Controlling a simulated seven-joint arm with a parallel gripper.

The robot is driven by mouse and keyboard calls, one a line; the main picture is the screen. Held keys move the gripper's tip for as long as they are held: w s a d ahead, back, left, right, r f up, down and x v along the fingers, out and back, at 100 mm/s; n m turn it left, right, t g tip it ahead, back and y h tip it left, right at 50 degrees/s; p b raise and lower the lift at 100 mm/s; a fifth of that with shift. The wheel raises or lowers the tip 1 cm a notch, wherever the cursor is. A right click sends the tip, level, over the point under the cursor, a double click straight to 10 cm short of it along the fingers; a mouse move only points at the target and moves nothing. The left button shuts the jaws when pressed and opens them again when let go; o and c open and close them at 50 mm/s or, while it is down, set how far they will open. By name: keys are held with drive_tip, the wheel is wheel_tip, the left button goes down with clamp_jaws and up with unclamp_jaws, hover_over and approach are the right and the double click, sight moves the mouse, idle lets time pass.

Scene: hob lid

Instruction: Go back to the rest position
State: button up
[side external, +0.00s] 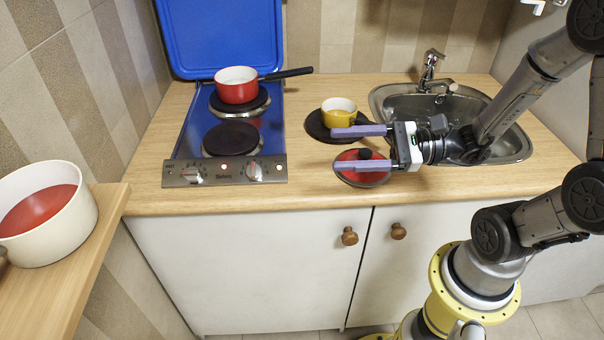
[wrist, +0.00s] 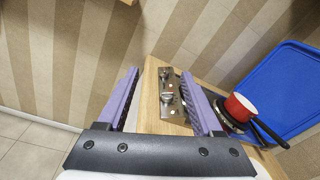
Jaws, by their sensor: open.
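My gripper (side external: 348,148) is open and empty. In the side external view it is above the right part of the worktop, in front of the sink, with its fingers pointing left. A red lid (side external: 362,178) with a dark knob lies below the fingers, partly hidden by the lower one. A red saucepan (side external: 236,88) stands on the rear plate of the hob (side external: 218,170). It also shows in the wrist view (wrist: 239,107). The blue hob cover (side external: 222,35) stands upright behind the hob.
A yellow cup (side external: 339,108) stands on a dark round mat (side external: 317,129) behind the gripper. The sink (side external: 390,98) with its tap (side external: 430,70) is at the right. A white pot (side external: 85,212) stands on a side shelf (side external: 100,240) at the left. The worktop front is clear.

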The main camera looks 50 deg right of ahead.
drive_tip(key=s+a+f+n+g+h, duration=0.1)
drive_tip(key=s+a+n+g, duration=0.2)
drive_tip(key=s+n+g, duration=0.35)
drive_tip(key=s+a+f+n+g+h, duration=0.1)
drive_tip(key=s+a+f+n+g, duration=0.15)
drive_tip(key=s+n+g, duration=0.45)
drive_tip(key=w+d+r+n+t+h, duration=0.1)
drive_tip(key=d+r+n+t+h, duration=0.4)
drive_tip(key=d+n+h, duration=0.4)
drive_tip(key=shift+w+d+r+n+t, duration=0.25)
drive_tip(key=shift+d+r+n+t, duration=0.25)
drive_tip(key=shift+d, duration=0.45)
drive_tip(key=shift+f, duration=0.1)
